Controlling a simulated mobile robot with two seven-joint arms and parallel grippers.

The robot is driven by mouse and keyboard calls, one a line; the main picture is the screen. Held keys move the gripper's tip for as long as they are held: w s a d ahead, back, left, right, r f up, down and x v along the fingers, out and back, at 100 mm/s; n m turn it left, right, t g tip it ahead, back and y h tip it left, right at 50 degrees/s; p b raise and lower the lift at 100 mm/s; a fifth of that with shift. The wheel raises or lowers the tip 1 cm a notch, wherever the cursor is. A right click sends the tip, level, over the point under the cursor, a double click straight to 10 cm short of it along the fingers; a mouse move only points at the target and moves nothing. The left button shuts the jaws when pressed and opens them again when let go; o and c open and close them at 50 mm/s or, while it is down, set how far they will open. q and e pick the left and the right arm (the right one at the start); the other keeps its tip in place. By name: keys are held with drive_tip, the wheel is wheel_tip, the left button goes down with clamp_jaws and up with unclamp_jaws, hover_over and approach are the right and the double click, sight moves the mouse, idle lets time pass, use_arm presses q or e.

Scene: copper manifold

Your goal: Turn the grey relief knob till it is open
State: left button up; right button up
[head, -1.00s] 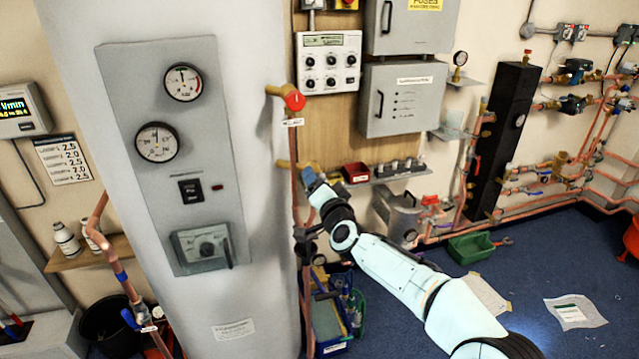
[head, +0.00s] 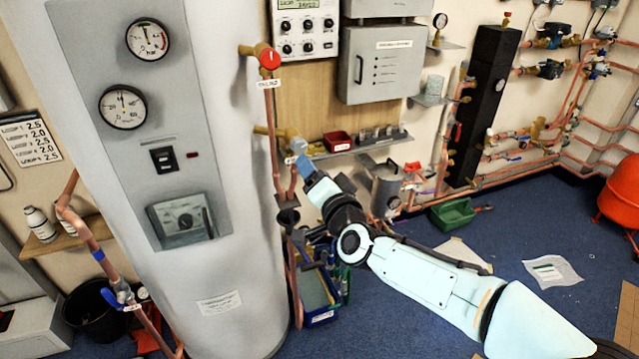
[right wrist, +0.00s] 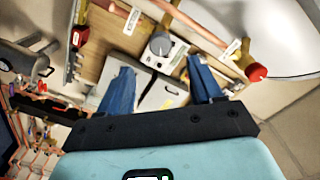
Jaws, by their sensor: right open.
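The grey relief knob (head: 296,146) sits on the end of a brass fitting off the copper pipe beside the white cylinder, in the head view. In the right wrist view the knob (right wrist: 160,45) lies ahead, between the fingers in the picture. My right gripper (head: 304,165) is just in front of and below the knob in the head view and partly overlaps it. In the right wrist view its two blue fingers (right wrist: 160,72) are spread open and empty. I cannot tell whether a finger touches the knob. My left gripper is not in view.
A red knob (head: 269,59) sits higher on the same pipe. A red tray (head: 337,141) stands on a shelf just right of the grey knob. The white cylinder (head: 240,180) is close on the left. A tool crate (head: 318,300) stands on the floor below.

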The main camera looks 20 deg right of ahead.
drive_tip(key=shift+s, duration=1.05)
